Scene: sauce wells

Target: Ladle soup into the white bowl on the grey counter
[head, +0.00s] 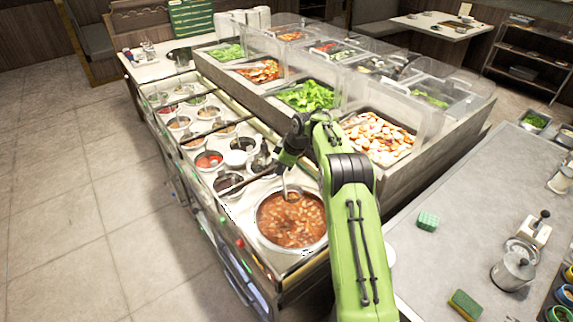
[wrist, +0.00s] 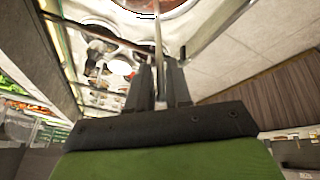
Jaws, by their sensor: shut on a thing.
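The large round soup well (head: 272,234) holds reddish-brown bean soup at the near end of the sauce counter. My gripper (head: 287,166) is just beyond the well, shut on the thin metal handle of the ladle (head: 286,186). The ladle's lower end reaches the far part of the soup; its cup cannot be made out clearly. In the wrist view, my gripper's dark fingers (wrist: 158,84) close around the ladle handle (wrist: 158,38), which runs up toward the well's rim. A white edge (head: 389,256), perhaps the white bowl, shows beside my arm on the grey counter (head: 415,190); my arm hides the rest.
Several small sauce wells (head: 209,160) line the counter beyond the soup. A raised salad bar with clear guards (head: 310,62) stands behind. The grey counter carries a green sponge (head: 428,221), another sponge (head: 465,304) and a metal pot (head: 513,270).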

